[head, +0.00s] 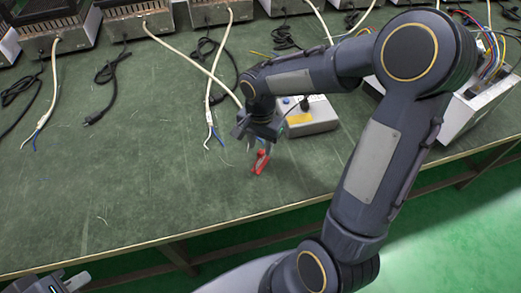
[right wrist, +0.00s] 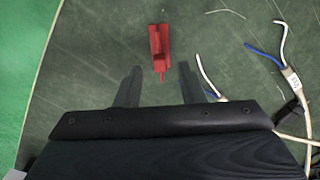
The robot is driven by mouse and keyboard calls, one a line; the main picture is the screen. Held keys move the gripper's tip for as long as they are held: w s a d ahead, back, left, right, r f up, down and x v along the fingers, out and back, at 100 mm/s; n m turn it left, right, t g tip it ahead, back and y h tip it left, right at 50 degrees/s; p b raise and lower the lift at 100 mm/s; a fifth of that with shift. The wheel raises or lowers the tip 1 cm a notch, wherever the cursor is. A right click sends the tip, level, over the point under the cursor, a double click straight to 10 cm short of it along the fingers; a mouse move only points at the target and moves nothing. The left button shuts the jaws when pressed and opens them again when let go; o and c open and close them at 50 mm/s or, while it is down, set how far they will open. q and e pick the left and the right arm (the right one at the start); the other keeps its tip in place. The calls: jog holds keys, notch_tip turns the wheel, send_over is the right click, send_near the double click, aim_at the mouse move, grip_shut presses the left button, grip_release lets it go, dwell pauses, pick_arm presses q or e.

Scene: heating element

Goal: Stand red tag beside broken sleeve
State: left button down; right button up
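The red tag (head: 260,162) is on the green worktop, just in front of my right gripper (head: 257,137); I cannot tell whether it stands or lies. In the right wrist view the tag (right wrist: 158,46) is beyond the tips of my right gripper (right wrist: 160,76), which is open, with its fingers apart and nothing between them. A white cable end with bare blue and white wires (head: 210,133) lies left of the tag, and its sleeve (right wrist: 292,77) shows at right in the wrist view. I cannot tell whether it is broken. My left gripper (head: 74,281) is partly in view at bottom left.
Another frayed cable end (head: 36,134) lies far left. A grey box with knobs (head: 312,118) stands right of my right gripper. Metal units (head: 60,35) line the back, with black cords in front. The worktop at front left (head: 110,190) is mostly clear up to its front edge.

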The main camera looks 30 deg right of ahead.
aim_at(261, 152)
notch_tip(261, 152, up, 6)
jog(key=shift+f+p, duration=0.1)
jog(key=shift+p, duration=0.45)
jog(key=s+a+r+n+t+y, duration=0.2)
jog(key=s+n, duration=0.3)
jog(key=s, duration=0.3)
jog(key=s+a+r+n+t+y, duration=0.1)
jog(key=s+a+r+n+t, duration=0.1)
jog(key=s+n, duration=0.3)
jog(key=s+r+t, duration=0.1)
jog(key=s, duration=0.3)
jog(key=shift+t+y, duration=0.3)
jog(key=shift+y, duration=0.1)
jog(key=shift+r, duration=0.1)
notch_tip(261, 152, up, 16)
jog(key=p, duration=1.6)
jog(key=shift+r, duration=0.2)
